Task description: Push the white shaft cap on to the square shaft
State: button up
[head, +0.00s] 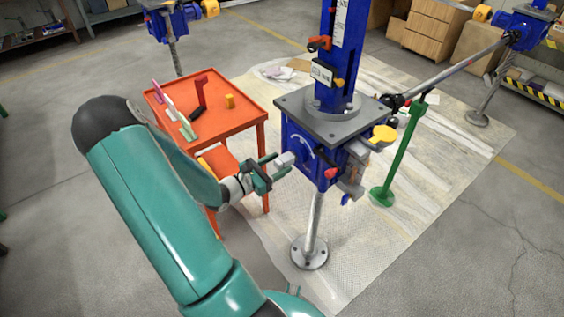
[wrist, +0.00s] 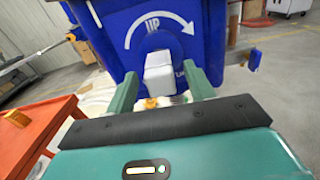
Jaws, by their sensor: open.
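The white shaft cap (wrist: 158,74) is a small white block at the front of the blue jack housing (wrist: 150,22), below the curved "UP" arrow. It also shows in the head view (head: 285,160) at the housing's left side. The square shaft is hidden, so I cannot tell how far the cap sits on it. My gripper (head: 276,168) is open. In the wrist view its two green fingers (wrist: 158,88) stand on either side of the cap, with visible gaps beside it. The cap appears unsupported by the fingers.
A green stand (head: 400,150) and a yellow knob (head: 384,135) are on the jack's right. A pale mat (head: 440,165) lies underneath.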

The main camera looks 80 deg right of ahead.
jog(key=v, duration=1.1)
jog(key=shift+w+a, duration=0.2)
jog(key=w+a+r+m+t+y, duration=0.3)
jog(key=w+a+r, duration=0.1)
jog(key=a, duration=0.3)
jog(key=w+a+r+m+t+y, duration=0.2)
jog(key=w+a+r+t+y, duration=0.15)
jog(key=a, duration=0.45)
jog(key=w+a+r+m+t+y, duration=0.2)
jog(key=w+a+r+m+t, duration=0.15)
jog(key=a, duration=0.35)
jog(key=a+r+t+y, duration=0.2)
jog(key=a+r, duration=0.4)
jog(key=a, duration=0.3)
jog(key=w+a+r+t+y, duration=0.1)
jog(key=a+r+t+y, duration=0.2)
jog(key=a, duration=0.6)
notch_tip(320, 180, up, 3)
jog(key=shift+w+f+m+t, duration=0.1)
jog(key=shift+w+m+t, duration=0.25)
jog(key=shift+t, duration=0.85)
jog(key=shift+s, duration=0.15)
